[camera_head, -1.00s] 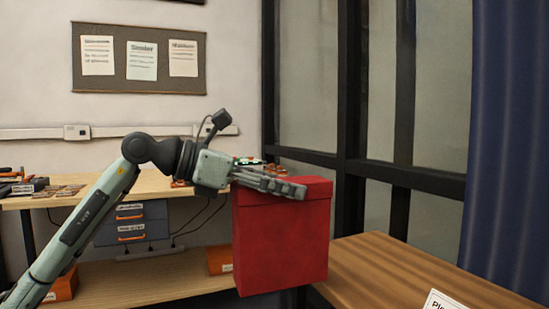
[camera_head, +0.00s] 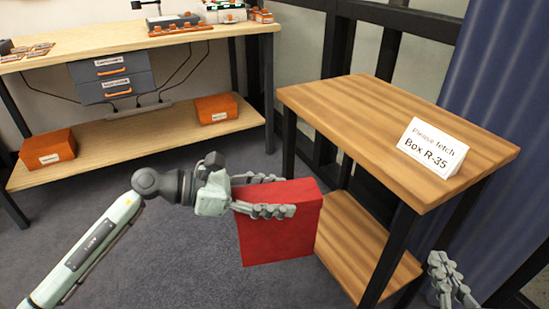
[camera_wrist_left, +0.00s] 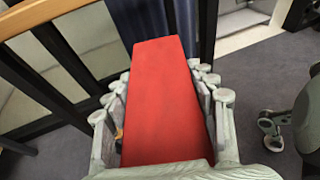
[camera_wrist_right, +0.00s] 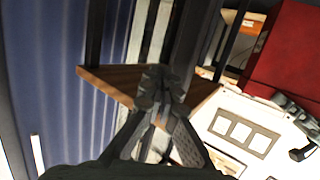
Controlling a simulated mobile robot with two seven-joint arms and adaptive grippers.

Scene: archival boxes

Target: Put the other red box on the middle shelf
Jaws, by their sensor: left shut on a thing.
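A red box (camera_head: 278,230) with a lid hangs in the air in front of the wooden side table. My left gripper (camera_head: 268,195) is shut on it, with fingers along two opposite sides near the top. In the left wrist view the red box's top (camera_wrist_left: 165,100) fills the space between the fingers (camera_wrist_left: 165,110). My right gripper (camera_head: 452,280) is at the lower right, beside the side table, and its fingers are together with nothing between them in the right wrist view (camera_wrist_right: 162,90). I cannot make out a middle shelf in these views.
The side table (camera_head: 350,115) has a lower shelf (camera_head: 350,235) and carries a sign (camera_head: 432,148) reading "Please fetch Box R-35". A workbench (camera_head: 200,40) stands behind, with orange boxes (camera_head: 47,147) on its lower shelf. Grey floor is clear between them. A blue curtain (camera_head: 500,100) hangs at right.

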